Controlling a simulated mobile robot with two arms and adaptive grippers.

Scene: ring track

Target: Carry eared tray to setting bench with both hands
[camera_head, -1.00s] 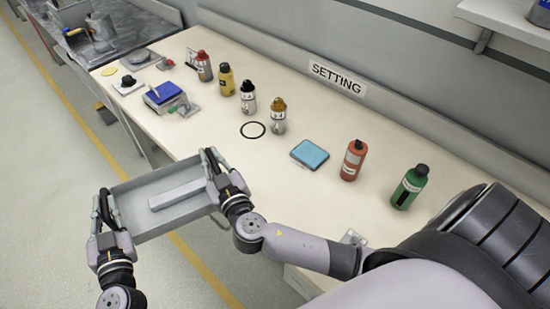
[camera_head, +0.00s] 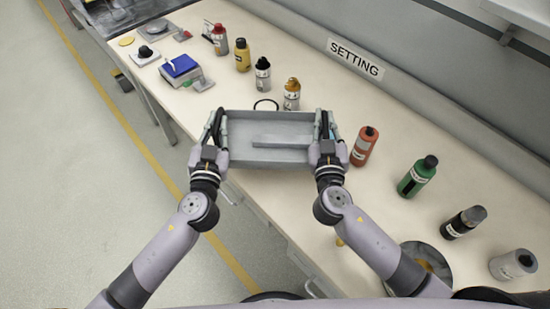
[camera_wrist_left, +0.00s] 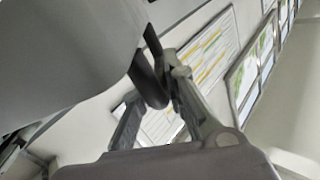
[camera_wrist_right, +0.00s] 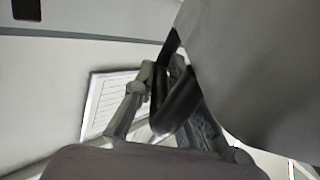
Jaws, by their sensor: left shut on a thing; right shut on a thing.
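The eared tray (camera_head: 268,124) is a grey, shallow, rectangular tray with a long grey bar (camera_head: 280,141) lying in it. In the head view it is in front of me over the near edge of the setting bench (camera_head: 400,222); I cannot tell whether it touches the top. My left gripper (camera_head: 217,130) is shut on the tray's left ear, and my right gripper (camera_head: 325,130) is shut on its right ear. In the left wrist view the tray's grey wall (camera_wrist_left: 60,60) fills the upper left. In the right wrist view it fills the right side (camera_wrist_right: 260,70).
Behind the tray stand a silver bottle with an orange cap (camera_head: 291,95), a black-capped bottle (camera_head: 262,75) and a black ring (camera_head: 266,104). A red bottle (camera_head: 363,147) is close to the right gripper. A green bottle (camera_head: 417,177) stands farther right. The SETTING sign (camera_head: 355,58) is behind.

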